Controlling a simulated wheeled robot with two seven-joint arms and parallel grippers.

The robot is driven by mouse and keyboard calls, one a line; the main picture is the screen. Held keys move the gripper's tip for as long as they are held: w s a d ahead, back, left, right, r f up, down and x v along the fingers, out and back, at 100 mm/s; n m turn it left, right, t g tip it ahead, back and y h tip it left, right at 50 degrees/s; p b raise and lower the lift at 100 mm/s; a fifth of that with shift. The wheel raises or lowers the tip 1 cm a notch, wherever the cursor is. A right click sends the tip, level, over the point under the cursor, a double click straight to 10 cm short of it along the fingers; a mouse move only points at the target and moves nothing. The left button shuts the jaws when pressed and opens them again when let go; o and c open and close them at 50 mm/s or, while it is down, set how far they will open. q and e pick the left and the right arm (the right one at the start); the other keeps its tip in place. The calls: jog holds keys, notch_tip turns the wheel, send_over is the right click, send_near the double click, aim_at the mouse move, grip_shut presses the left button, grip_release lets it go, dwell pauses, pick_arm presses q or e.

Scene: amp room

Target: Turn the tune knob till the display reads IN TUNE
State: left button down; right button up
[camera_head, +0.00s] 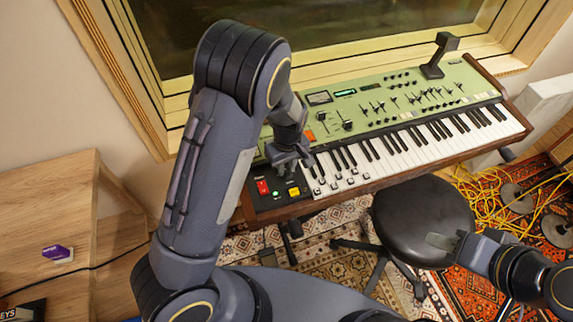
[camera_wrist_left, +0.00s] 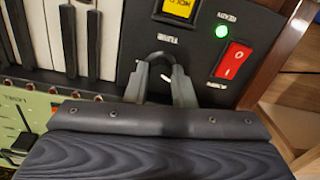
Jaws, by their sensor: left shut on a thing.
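The green keyboard synth (camera_head: 375,105) stands under the window. Its small green-lit display (camera_head: 345,92) is too small to read in the head view. My left gripper (camera_head: 290,158) is down at the synth's left-end control panel. In the left wrist view my left gripper (camera_wrist_left: 160,85) has its two grey fingers shut around the tune knob, below an upside-down label that seems to read TUNE. The fingers mostly hide the dark knob; a small white mark shows between them. My right gripper (camera_head: 450,243) is over the stool, away from the synth; its jaws are unclear.
A red rocker switch (camera_wrist_left: 232,62), a lit green lamp (camera_wrist_left: 222,31) and a yellow button (camera_wrist_left: 181,10) sit close to the fingers. White and black keys (camera_head: 400,145) run beside the panel. A black stool (camera_head: 420,210) stands in front. A wooden shelf (camera_head: 70,185) is at left.

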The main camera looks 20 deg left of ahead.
aim_at(288, 169)
dwell(0.4)
pick_arm(q)
jog(key=c, duration=1.2)
grip_release()
jog(key=shift+c, duration=0.2)
notch_tip(288, 169, up, 7)
jog(key=shift+w+d+f, duration=0.1)
jog(key=shift+d, duration=0.05)
jog(key=shift+r, duration=0.5)
